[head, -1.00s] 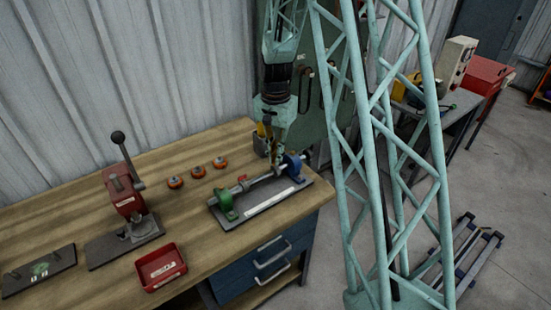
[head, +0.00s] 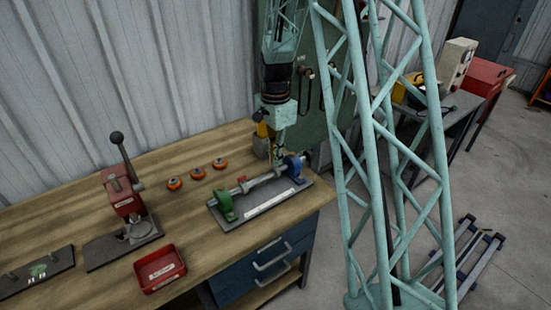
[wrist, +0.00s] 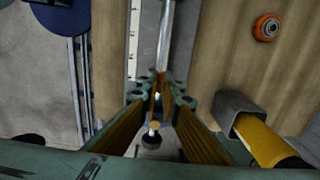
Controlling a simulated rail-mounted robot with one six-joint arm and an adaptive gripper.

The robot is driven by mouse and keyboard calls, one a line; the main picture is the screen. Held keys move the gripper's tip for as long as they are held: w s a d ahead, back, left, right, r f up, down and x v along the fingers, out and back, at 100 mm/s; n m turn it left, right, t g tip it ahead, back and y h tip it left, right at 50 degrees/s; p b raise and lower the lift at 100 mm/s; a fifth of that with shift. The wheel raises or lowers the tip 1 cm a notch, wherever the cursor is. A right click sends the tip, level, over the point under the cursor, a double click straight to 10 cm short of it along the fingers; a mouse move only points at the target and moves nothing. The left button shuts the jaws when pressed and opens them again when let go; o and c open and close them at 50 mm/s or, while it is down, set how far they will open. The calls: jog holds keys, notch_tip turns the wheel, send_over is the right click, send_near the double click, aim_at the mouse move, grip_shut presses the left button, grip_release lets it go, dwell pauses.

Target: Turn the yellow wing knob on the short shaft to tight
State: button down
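The shaft (head: 262,180) is a silver bar on a dark base plate (head: 226,223), between a green support (head: 224,201) and a blue support (head: 292,167). In the wrist view the shaft (wrist: 166,35) runs up from my fingertips. My gripper (head: 278,158) points down at the shaft near the blue support. In the wrist view its tan-padded fingers (wrist: 159,84) come close together, with a narrow gap. I cannot make out the yellow wing knob clearly; the fingers cover that spot. Whether they grip it cannot be told. A small dark-ended knob (wrist: 152,139) shows between the fingers.
A grey holder (head: 261,147) with a yellow cylinder (wrist: 262,141) stands close beside my gripper. Orange rollers (head: 197,173), a red tray (head: 160,269) and a red lever press (head: 124,203) are to the left on the wooden bench (head: 190,215).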

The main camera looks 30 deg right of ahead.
jog(key=c, duration=2.9)
grip_release()
jog(key=shift+o, duration=0.2)
jog(key=shift+r, duration=0.2)
notch_tip(320, 180, up, 12)
jog(key=shift+f, duration=0.15)
